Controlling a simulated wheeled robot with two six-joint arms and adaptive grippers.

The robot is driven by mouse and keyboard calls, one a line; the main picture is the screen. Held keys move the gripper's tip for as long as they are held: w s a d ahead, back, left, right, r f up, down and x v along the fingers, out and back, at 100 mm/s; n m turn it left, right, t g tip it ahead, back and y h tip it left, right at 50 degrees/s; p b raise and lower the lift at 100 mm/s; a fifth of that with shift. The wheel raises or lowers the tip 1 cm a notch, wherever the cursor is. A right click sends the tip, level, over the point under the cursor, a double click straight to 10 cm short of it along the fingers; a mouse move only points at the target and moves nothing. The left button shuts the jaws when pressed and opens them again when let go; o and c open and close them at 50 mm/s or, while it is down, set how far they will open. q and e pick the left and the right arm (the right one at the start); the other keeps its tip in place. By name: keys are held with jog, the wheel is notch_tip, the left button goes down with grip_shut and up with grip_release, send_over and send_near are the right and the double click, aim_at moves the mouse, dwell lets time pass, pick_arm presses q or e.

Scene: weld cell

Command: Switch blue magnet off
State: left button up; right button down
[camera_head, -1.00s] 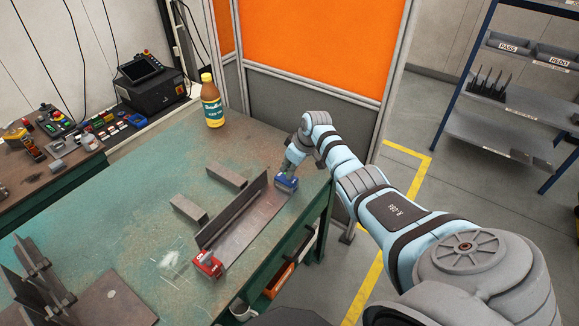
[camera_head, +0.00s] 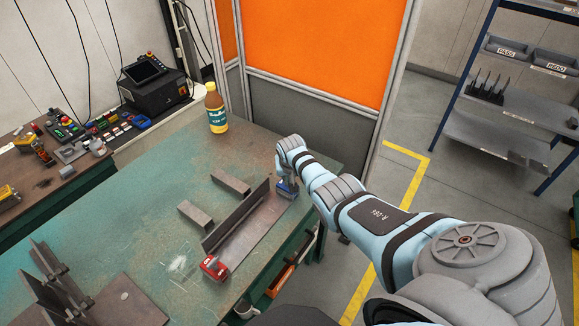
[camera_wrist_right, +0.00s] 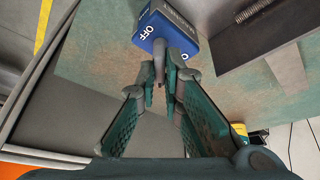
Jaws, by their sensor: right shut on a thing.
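The blue magnet (camera_head: 288,190) sits at the far right end of the dark steel angle (camera_head: 240,222) on the green table. In the right wrist view the blue magnet (camera_wrist_right: 178,28) shows a white "OFF" label. A grey lever (camera_wrist_right: 160,62) stands out from its face. My right gripper (camera_head: 284,178) is at the blue magnet from above. In the wrist view its fingertips (camera_wrist_right: 163,80) are shut on the lever, hiding part of it. A red magnet (camera_head: 213,268) sits at the near end of the angle. My left gripper is not in view.
Two short steel bars (camera_head: 230,182) lie behind the angle. A yellow-capped bottle (camera_head: 215,108) stands at the table's back corner. A dark steel fixture (camera_head: 62,285) stands at the near left. An orange screen (camera_head: 315,45) rises behind the table. The table's left middle is clear.

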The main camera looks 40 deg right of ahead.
jog(key=shift+f+m+h+b, duration=0.1)
jog(key=shift+m+h+b, duration=0.25)
jog(key=shift+m, duration=0.55)
jog(key=shift+w+m+g+h+b, duration=0.15)
jog(key=shift+m+g+h+b, duration=0.2)
jog(key=shift+m+b, duration=0.5)
jog(key=m+g+b, duration=0.1)
jog(key=m+b, duration=0.2)
jog(key=shift+a+f, duration=0.1)
jog(key=shift+m+g+h+b, duration=0.3)
jog(key=shift+m+g+b, duration=0.05)
jog(key=shift+m+b, duration=0.6)
jog(key=shift+r, duration=0.2)
jog(key=c, duration=1.7)
grip_release()
